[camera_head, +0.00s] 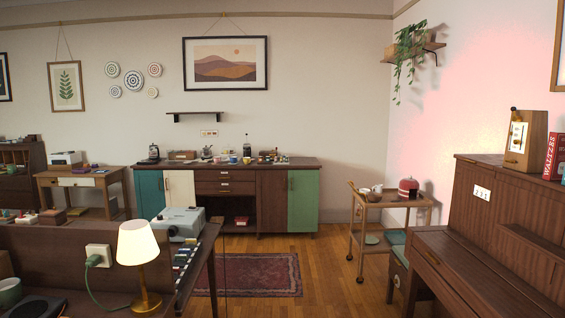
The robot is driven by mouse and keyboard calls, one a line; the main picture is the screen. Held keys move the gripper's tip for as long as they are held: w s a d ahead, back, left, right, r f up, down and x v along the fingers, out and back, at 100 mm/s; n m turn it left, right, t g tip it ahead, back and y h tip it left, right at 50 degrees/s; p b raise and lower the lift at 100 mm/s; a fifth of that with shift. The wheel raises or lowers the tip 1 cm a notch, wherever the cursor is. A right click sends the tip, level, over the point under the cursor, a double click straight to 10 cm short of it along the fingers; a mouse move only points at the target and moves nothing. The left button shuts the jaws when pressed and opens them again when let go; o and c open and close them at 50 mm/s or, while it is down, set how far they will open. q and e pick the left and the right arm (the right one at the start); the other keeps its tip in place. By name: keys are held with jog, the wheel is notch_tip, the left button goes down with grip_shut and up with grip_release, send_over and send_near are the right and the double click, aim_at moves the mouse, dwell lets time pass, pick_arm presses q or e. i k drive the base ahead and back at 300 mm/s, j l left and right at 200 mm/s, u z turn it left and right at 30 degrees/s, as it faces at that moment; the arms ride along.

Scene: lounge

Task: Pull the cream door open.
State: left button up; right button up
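The cream door (180,188) is on the long wooden sideboard (272,186) against the far wall. It sits between a teal door (149,192) on its left and wooden drawers (224,181) on its right. It looks shut and flush with the front. A grey-blue machine (181,222) on the near desk hides its lower part. I cannot make out its handle clearly. A green door (303,200) is at the sideboard's right end. Neither of my grippers is in view.
A near desk with a lit lamp (138,252) and a wall socket box (99,255) fills the lower left. A red rug (252,275) lies on open wooden floor before the sideboard. A trolley (385,201) and a piano (490,230) stand on the right.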

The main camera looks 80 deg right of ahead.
aim_at(179, 185)
jog(key=z, duration=2.15)
